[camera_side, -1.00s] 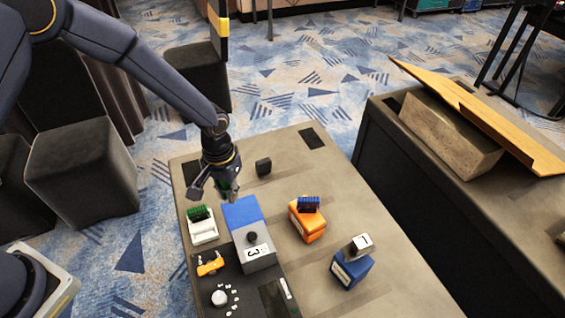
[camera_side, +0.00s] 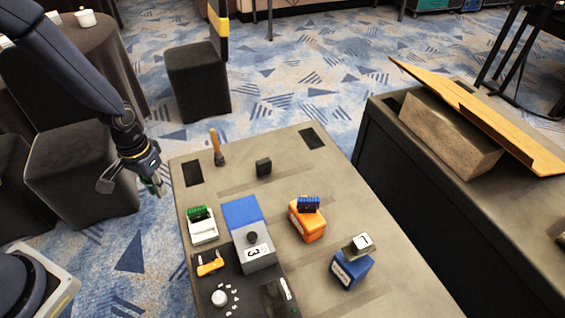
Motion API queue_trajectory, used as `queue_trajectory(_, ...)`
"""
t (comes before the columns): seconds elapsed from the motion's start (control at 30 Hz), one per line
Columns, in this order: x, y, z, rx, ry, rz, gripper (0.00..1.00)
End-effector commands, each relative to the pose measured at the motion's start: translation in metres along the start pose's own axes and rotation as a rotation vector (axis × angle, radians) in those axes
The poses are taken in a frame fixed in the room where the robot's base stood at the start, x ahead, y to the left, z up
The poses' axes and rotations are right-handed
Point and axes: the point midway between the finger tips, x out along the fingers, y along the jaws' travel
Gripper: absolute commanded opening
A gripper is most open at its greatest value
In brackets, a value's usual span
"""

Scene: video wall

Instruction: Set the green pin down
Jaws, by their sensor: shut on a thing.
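My gripper (camera_side: 154,184) is at the left in the side view, beyond the table's left edge and pointing down toward the right. It is shut on the green pin (camera_side: 157,189), which shows only as a small green piece at the fingertips. The rest of the pin is hidden by the fingers. In the picture the carpet lies behind the pin, and its height relative to the tabletop (camera_side: 290,170) is hard to tell.
Along the left of the table stand a wooden-handled tool (camera_side: 217,147), a white box (camera_side: 203,232) with green pieces, and a blue-and-grey block (camera_side: 243,213). An orange box (camera_side: 306,226), a blue box (camera_side: 350,272) and a small black block (camera_side: 263,167) stand farther right.

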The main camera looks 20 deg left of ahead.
Motion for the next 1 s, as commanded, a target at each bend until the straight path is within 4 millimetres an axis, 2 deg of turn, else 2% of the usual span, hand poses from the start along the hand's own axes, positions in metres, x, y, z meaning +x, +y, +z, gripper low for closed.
queue_trajectory(0.17, 0.018, -0.003, -0.038, -0.008, 0.0, 0.0, 0.0)
queue_trajectory(0.37, 0.044, -0.003, -0.092, -0.008, 0.0, 0.0, 0.0)
queue_trajectory(0.5, 0.073, -0.003, -0.113, -0.008, -0.002, 0.0, 0.0)
queue_trajectory(0.8, 0.1, -0.003, -0.136, -0.007, 0.0, 0.0, 0.0)
queue_trajectory(1.0, 0.127, -0.003, -0.136, -0.007, -0.001, 0.0, 0.0)
